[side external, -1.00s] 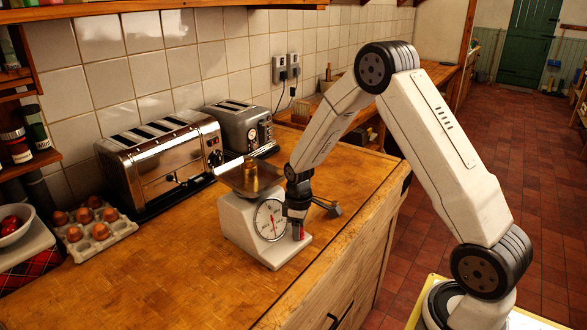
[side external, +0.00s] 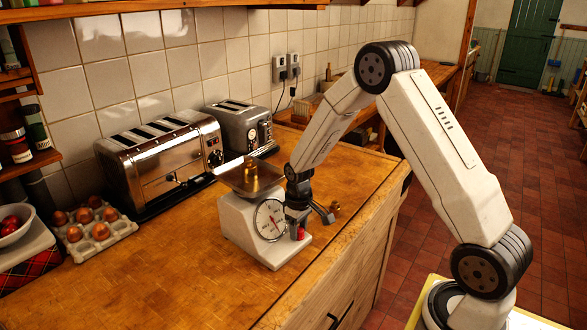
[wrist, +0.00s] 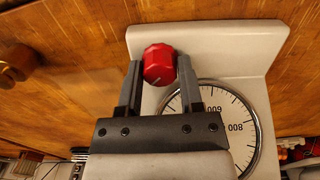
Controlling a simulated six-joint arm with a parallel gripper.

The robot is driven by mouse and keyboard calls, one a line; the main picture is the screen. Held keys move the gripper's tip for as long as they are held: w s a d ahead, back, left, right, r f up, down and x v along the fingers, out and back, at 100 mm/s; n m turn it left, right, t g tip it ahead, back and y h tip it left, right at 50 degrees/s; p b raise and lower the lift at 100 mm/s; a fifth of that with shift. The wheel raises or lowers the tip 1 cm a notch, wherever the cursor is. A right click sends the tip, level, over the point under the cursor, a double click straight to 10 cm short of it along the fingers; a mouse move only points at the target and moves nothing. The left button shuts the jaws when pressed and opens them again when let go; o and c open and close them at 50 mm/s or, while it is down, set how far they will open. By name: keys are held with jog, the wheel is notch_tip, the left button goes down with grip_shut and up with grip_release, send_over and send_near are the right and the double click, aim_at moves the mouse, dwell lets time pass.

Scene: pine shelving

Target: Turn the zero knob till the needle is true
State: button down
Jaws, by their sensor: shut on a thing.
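The kitchen scale (side external: 232,222) is off-white, with a round dial (side external: 270,219) on its front and a metal pan (side external: 238,183) on top. A brass weight (side external: 251,174) stands on the pan. The red zero knob (side external: 301,234) sits low beside the dial. My gripper (side external: 299,224) reaches down to it and hides part of the scale. In the wrist view my gripper (wrist: 159,72) is shut on the red knob (wrist: 158,65), one finger on each side. A pale mark shows on the knob's face. My gripper covers much of the dial (wrist: 232,108) there, and the needle is hidden.
Another brass weight (side external: 335,208) stands on the wooden counter (side external: 180,275) right of the scale. A large toaster (side external: 165,160) and a smaller one (side external: 240,128) stand behind. An egg tray (side external: 118,228) lies at left. The counter's front is clear.

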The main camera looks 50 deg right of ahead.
jog(key=shift+m, duration=0.8)
jog(key=shift+c, duration=1.2)
grip_release()
jog(key=shift+r, duration=0.1)
jog(key=shift+r, duration=3.85)
jog(key=s+a+r+n+t, duration=0.2)
jog(key=s+a, duration=1)
jog(key=s, duration=0.1)
jog(key=shift+s+a+t, duration=0.2)
jog(key=shift+s+t, duration=0.1)
jog(key=shift+s, duration=0.05)
